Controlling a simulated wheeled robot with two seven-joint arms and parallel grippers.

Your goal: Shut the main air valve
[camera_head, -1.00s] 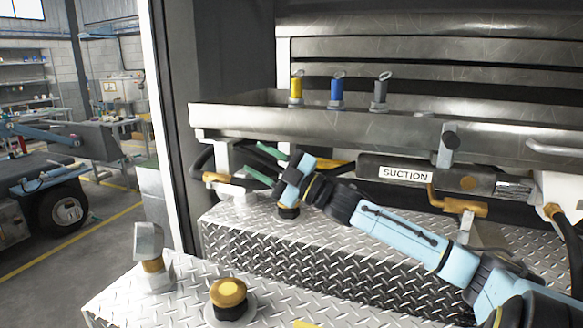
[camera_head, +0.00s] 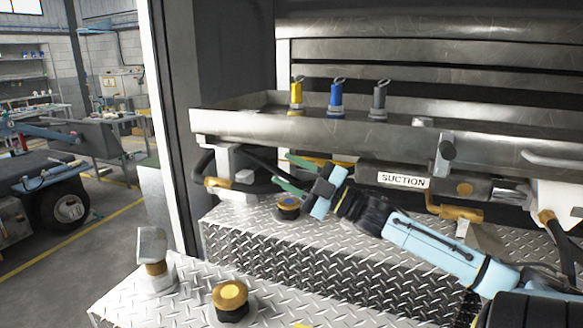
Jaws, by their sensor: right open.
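My right gripper (camera_head: 292,174) reaches in from the right on a light blue and black arm. Its green fingers are apart and point left, with nothing seen between them. It is below the steel tray edge and just above a dark knob with a yellowish top (camera_head: 288,204) on the tread plate. A yellow part (camera_head: 342,163) shows behind the gripper, partly hidden by it. A grey block with a brass fitting (camera_head: 219,183) and dark hoses is to the left, apart from the fingers. No label marks the main air valve, so I cannot tell which part it is. My left gripper is out of view.
The steel tray (camera_head: 330,127) overhangs the work area and holds yellow, blue and grey nozzles. A pipe labelled SUCTION (camera_head: 405,180) runs at right. In front stand a brass-topped knob (camera_head: 230,297) and a grey-headed fitting (camera_head: 152,258) on tread plate.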

